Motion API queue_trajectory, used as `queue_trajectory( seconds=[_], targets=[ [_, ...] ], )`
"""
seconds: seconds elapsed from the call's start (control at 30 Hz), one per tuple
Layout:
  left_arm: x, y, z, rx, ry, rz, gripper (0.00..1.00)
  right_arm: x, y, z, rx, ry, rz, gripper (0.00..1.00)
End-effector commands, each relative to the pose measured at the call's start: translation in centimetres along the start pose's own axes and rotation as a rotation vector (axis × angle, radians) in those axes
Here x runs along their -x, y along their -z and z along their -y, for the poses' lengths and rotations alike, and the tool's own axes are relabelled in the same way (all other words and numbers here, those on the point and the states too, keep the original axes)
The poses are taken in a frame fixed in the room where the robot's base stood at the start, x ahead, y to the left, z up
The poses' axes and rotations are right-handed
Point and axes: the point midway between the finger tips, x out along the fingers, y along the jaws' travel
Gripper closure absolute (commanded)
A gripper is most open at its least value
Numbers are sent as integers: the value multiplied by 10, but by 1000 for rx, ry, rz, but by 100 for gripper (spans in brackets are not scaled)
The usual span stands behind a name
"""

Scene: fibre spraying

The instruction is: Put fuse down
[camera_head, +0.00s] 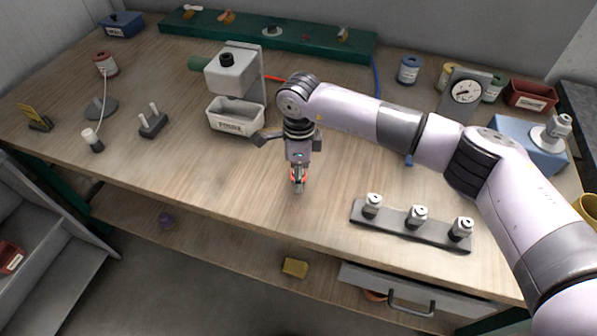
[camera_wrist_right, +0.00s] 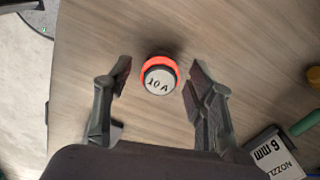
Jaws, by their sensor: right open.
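The fuse (camera_wrist_right: 160,76) is a small round piece with a red-orange ring and a pale top marked "10 A". It appears to stand upright on the bare wooden worktop, near the front edge. In the head view the fuse (camera_head: 297,184) shows just below my right gripper (camera_head: 298,176), which points down over it. In the wrist view my right gripper (camera_wrist_right: 160,85) is open, with one finger on each side of the fuse and a visible gap to both. My left gripper is not in view.
A grey rack with three fittings (camera_head: 411,227) lies right of the gripper. A labelled white bin (camera_head: 236,117) stands behind left, under a grey device (camera_head: 230,72). A two-pin block (camera_head: 153,122) is farther left. The wooden worktop (camera_head: 230,180) is clear around the fuse.

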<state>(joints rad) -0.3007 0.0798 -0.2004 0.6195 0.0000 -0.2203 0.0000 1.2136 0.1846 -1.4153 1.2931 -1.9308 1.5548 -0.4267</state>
Motion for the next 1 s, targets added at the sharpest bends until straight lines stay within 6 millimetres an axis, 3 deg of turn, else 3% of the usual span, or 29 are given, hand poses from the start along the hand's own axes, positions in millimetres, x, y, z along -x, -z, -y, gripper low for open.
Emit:
queue_trajectory(
  seconds=[0.33,1.0],
  targets=[
    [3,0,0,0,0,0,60,-12,0,0,1,1,0,49],
    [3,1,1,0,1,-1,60,-11,0,0,1,1,0,94]
  ],
)
